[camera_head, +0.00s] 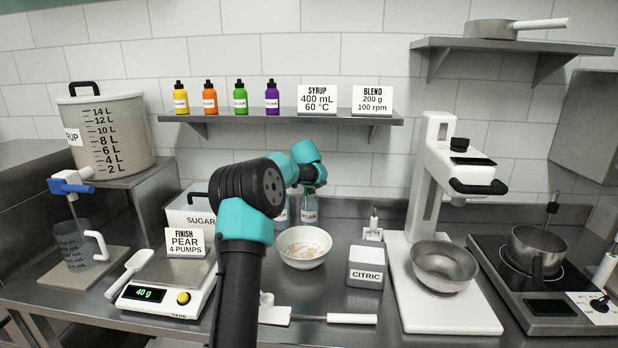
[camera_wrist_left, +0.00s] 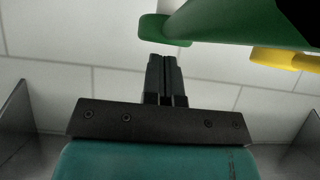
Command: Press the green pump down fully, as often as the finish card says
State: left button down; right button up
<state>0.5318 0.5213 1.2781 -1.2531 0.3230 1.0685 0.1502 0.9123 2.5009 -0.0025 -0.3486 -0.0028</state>
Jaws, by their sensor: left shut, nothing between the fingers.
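The finish card (camera_head: 185,242) stands behind the scale and reads "FINISH PEAR 4 PUMPS". In the left wrist view a large green pump part (camera_wrist_left: 235,22) fills the top right, with a green spout end (camera_wrist_left: 163,30) beside it. My left gripper (camera_wrist_left: 164,60) is shut and empty, its fingertips just below that green in the picture; I cannot tell whether they touch. In the head view my left arm hides its fingers and the green pump. Behind the arm a bottle (camera_head: 309,212) shows a partly hidden label ending in "EAR". My right gripper is not in view.
A yellow part (camera_wrist_left: 275,58) lies beyond the green one. A white bowl (camera_head: 304,247) with pale contents stands below the bottles, beside a citric box (camera_head: 366,266). The scale (camera_head: 165,293) reads 40 g. A shelf (camera_head: 290,117) with small coloured bottles hangs above.

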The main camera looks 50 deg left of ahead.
pick_arm(q)
jog(key=shift+f, duration=1.3)
jog(key=shift+r, duration=0.1)
jog(key=shift+s+a+r, duration=0.1)
jog(key=shift+a+r, duration=0.05)
jog(key=shift+r, duration=1.55)
jog(key=shift+f, duration=1.8)
jog(key=shift+r, duration=1.85)
